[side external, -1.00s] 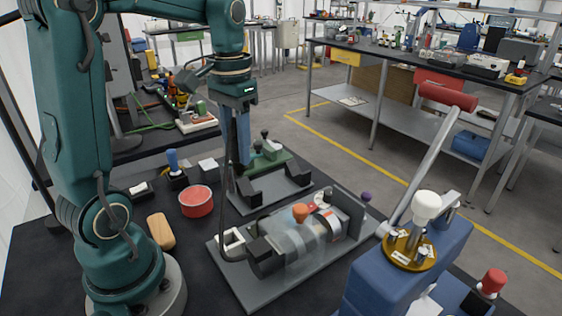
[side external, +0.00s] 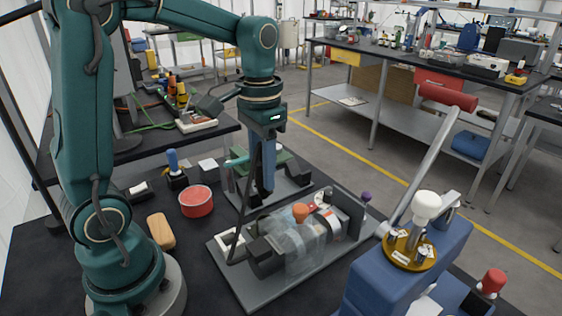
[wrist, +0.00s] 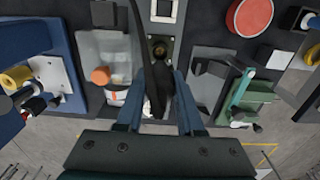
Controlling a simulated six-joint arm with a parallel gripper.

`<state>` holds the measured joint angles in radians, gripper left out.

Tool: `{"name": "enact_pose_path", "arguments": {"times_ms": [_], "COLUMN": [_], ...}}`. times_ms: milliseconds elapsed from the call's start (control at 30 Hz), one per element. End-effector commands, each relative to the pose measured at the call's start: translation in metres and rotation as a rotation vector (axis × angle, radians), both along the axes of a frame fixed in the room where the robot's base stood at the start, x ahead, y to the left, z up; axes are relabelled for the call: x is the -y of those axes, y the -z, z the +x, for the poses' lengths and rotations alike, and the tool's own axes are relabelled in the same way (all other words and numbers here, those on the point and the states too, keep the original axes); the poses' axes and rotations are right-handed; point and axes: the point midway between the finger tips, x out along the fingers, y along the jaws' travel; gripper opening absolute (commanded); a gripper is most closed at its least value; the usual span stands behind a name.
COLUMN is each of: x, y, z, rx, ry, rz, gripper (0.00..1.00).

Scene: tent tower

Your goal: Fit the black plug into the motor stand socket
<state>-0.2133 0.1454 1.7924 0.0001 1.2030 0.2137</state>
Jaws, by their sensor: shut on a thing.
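My gripper (side external: 266,190) is shut on the black plug (wrist: 158,82), which lies between its fingers in the wrist view (wrist: 160,98). A black cable (wrist: 136,25) runs from the plug. The motor stand (side external: 250,284) is a grey base carrying a motor under a clear cover, with an orange knob (side external: 300,212). A round, brass-coloured opening that looks like the socket (wrist: 160,48) shows just beyond the plug tip in the wrist view. Fingers and motor hide it in the side view. Whether plug and socket touch I cannot tell.
A green fixture (wrist: 247,98) with a teal handle stands behind my gripper. A red round tub (side external: 196,201), a wooden block (side external: 161,231) and a blue-handled tool (side external: 173,163) lie to the left. A blue machine with a lever (side external: 400,285) stands at front right.

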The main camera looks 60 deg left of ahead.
Motion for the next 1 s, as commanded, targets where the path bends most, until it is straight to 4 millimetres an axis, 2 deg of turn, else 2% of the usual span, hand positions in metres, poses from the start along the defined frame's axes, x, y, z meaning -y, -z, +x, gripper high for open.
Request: {"name": "enact_pose_path", "arguments": {"times_ms": [300,500,1000], "x": [0.000,0.000,0.000], "y": [0.030,0.042,0.046], "z": [-0.001,-0.001,0.000], "rx": [-0.003,-0.002,0.000], "ry": [0.000,0.000,0.000], "rz": [-0.001,0.000,0.000], "gripper": [0.00,0.00,0.00]}}
